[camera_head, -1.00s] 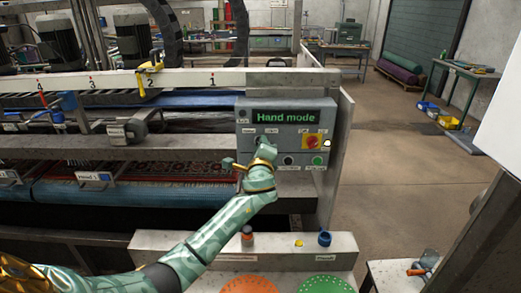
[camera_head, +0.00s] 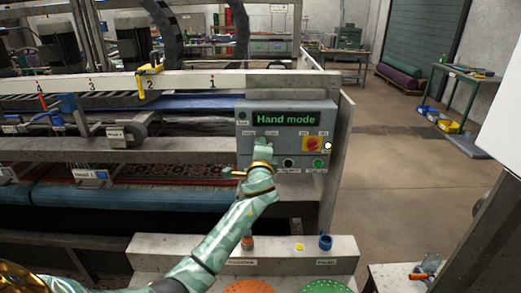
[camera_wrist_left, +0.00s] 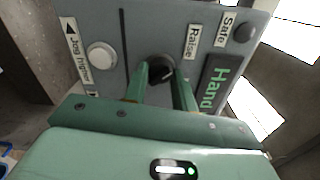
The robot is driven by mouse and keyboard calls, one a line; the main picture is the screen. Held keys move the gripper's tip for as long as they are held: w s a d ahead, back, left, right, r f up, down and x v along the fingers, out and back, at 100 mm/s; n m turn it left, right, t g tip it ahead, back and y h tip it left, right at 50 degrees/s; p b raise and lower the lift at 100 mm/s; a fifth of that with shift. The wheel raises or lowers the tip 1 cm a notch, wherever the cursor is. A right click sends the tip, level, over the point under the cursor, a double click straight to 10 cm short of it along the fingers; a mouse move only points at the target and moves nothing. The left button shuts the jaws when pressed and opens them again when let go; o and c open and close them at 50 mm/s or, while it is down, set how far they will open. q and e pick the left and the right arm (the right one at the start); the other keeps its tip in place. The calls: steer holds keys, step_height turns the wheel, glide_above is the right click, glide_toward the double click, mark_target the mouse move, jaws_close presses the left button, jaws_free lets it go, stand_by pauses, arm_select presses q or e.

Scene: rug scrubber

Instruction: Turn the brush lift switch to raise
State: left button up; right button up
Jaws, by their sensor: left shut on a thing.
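The grey control panel (camera_head: 243,133) shows "Hand mode" on its green-lettered display (camera_head: 285,120). In the left wrist view, a round black knob (camera_wrist_left: 161,67) sits on the panel near a "Raise" label (camera_wrist_left: 191,42); I take it as the brush lift switch. My left gripper (camera_head: 262,147) is at the panel's left half. In the left wrist view its two green fingers (camera_wrist_left: 160,84) are on either side of the knob, shut on it. The knob's pointer is hard to read. In the head view my gripper hides the knob. My right gripper is not in view.
A white button (camera_wrist_left: 101,55) sits beside the knob by a "Jog" label.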

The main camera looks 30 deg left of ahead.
arm_select(q)
steer(key=o, duration=1)
steer(key=shift+w+f, duration=0.1)
steer(key=v, duration=1.6)
steer(key=shift+s, duration=0.25)
